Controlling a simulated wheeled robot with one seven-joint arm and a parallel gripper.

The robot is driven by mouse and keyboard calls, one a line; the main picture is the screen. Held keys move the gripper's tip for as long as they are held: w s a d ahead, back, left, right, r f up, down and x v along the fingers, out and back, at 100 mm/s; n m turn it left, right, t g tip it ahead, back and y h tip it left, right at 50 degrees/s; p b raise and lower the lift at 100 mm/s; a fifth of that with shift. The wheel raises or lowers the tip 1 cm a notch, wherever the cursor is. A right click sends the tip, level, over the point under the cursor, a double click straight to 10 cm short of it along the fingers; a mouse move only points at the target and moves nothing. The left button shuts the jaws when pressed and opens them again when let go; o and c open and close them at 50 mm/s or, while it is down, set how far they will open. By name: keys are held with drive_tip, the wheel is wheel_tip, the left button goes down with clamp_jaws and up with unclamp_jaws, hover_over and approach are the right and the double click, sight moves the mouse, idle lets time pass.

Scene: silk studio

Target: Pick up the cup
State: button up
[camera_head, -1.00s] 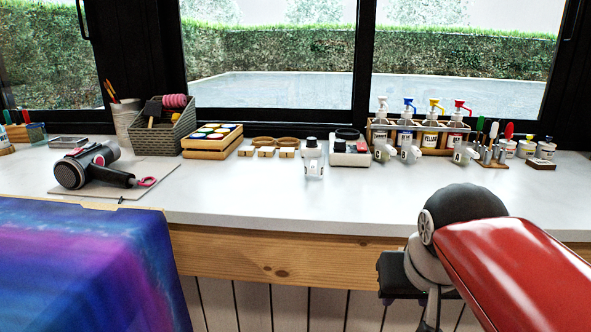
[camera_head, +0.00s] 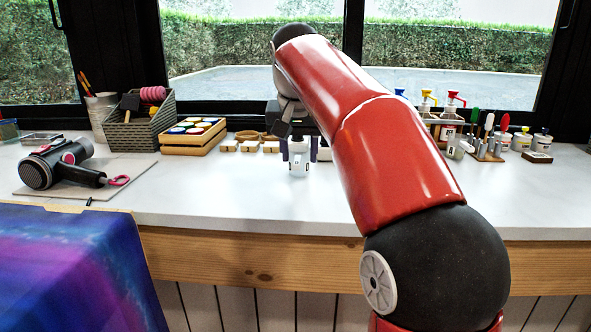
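A small white cup-like container (camera_head: 299,163) with dark marks on its front stands upright on the white counter, near the middle of the view. My gripper (camera_head: 299,148) has come down over it from above. Its two dark fingers are apart, one on each side of the container's upper part. I cannot tell whether they touch it or leave a small gap. My red arm hides part of the counter behind and to the right of it.
A row of wooden blocks (camera_head: 250,147) and a tray of paint pots (camera_head: 192,136) stand to the left. A basket (camera_head: 140,125), a brush holder (camera_head: 101,115) and a hair dryer (camera_head: 60,165) are farther left. Pump bottles (camera_head: 450,120) stand right. The counter front is clear.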

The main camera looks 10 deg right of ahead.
sight(298, 160)
drive_tip(key=x, duration=0.5)
drive_tip(key=shift+w+a+b, duration=0.15)
drive_tip(key=shift+a+b, duration=0.05)
drive_tip(key=shift+b, duration=0.15)
drive_tip(key=shift+r, duration=0.1)
clamp_jaws()
